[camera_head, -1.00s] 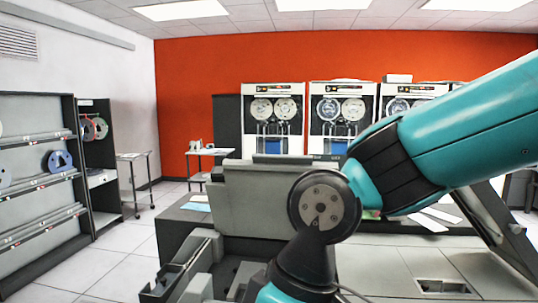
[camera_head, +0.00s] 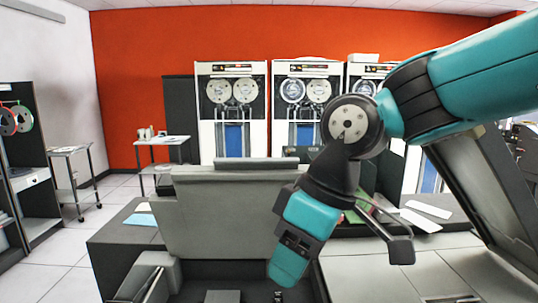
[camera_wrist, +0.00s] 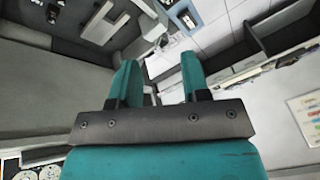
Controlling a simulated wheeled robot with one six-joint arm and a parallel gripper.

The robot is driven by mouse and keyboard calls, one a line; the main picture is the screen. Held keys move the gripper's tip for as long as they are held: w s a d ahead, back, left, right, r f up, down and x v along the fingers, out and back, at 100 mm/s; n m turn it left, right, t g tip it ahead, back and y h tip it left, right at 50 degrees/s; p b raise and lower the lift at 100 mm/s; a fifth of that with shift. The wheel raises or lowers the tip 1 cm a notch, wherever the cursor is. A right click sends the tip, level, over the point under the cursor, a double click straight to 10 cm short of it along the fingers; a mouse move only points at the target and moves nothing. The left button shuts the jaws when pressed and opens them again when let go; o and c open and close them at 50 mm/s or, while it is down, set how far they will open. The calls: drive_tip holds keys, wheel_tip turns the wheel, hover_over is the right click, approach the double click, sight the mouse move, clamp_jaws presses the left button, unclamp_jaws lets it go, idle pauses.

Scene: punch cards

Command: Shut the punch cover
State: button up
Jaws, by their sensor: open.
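The punch cover appears to be the wide grey panel (camera_head: 225,212) standing raised on the left part of the grey card machine. A dark recess (camera_head: 190,285) lies open below and in front of it. My gripper (camera_wrist: 158,75) shows in the wrist view with its two teal fingers apart and nothing between them. In the head view my wrist hangs in front of the cover's right end, pointing down.
A dark-framed sloping panel (camera_head: 485,190) rises at the right of the machine. Flat grey top plates (camera_head: 390,275) lie between. A light blue card stack (camera_head: 140,219) and white papers (camera_head: 425,209) lie on the dark top. Tape cabinets (camera_head: 232,110) stand behind.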

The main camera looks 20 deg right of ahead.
drive_tip(key=w+d+r+n+t+p, duration=0.1)
drive_tip(key=w+d+r+n+t, duration=0.1)
drive_tip(key=w+r, duration=0.85)
drive_tip(key=n+t+h+p, duration=0.1)
drive_tip(key=n+t+p, duration=0.1)
drive_tip(key=n, duration=0.2)
approach(257, 159)
drive_tip(key=p+x, duration=0.3)
drive_tip(key=x, duration=0.7)
drive_tip(key=shift+w+f, duration=0.15)
drive_tip(key=shift+f, duration=0.05)
drive_tip(key=shift+a, duration=0.1)
clamp_jaws()
